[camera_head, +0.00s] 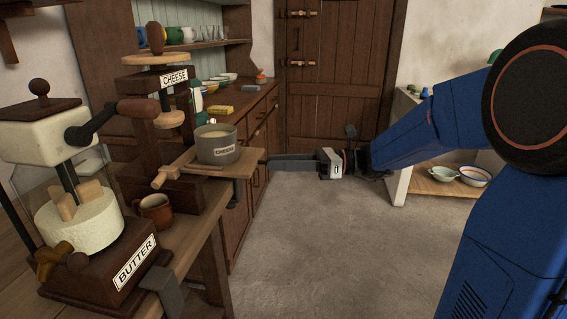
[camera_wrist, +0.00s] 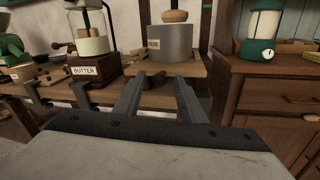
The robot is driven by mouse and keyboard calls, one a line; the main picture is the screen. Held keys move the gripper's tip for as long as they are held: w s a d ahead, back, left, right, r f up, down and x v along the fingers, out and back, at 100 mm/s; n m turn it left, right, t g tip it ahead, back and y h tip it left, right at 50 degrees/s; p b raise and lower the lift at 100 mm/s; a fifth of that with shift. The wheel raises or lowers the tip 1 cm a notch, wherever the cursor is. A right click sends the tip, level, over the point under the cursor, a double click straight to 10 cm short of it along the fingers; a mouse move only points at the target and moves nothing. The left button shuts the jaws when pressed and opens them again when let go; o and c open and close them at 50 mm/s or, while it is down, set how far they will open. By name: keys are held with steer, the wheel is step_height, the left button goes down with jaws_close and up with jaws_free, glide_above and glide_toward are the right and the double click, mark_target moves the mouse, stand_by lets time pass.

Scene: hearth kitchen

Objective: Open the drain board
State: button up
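In the wrist view the board (camera_wrist: 197,68) lies straight ahead, under the grey pot (camera_wrist: 168,42). My gripper (camera_head: 268,162) is level with the board's outer edge. In the wrist view my gripper's (camera_wrist: 158,82) two fingers are spread apart, with nothing visible held between them. The fingertips reach the board's front edge; I cannot tell whether they touch it.
A butter churn (camera_head: 85,220) and a brown mug (camera_head: 155,208) stand on the bench beside the press. A dark wooden dresser (camera_head: 262,135) with a green lantern (camera_wrist: 262,35) is beyond. A low shelf with bowls (camera_head: 473,176) is at right. The floor (camera_head: 320,250) between is clear.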

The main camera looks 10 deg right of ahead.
steer(key=shift+d, duration=0.1)
steer(key=s+d, duration=0.2)
steer(key=d, duration=1.5)
steer(key=shift+s, duration=0.35)
steer(key=s+a+f+n+g+h, duration=0.2)
steer(key=s+a+f+n+h, duration=0.25)
steer(key=s, duration=0.35)
steer(key=s+a+f+n+g+h, duration=0.1)
steer(key=s+a+f+n+h, duration=0.35)
steer(key=s, duration=0.35)
steer(key=s+d+f+n+t+h, duration=0.5)
steer(key=s+d+n+h, duration=0.2)
steer(key=n, duration=0.6)
steer(key=shift+s+d+f+h, duration=0.35)
steer(key=shift+d+h, duration=0.55)
steer(key=shift+d, duration=0.15)
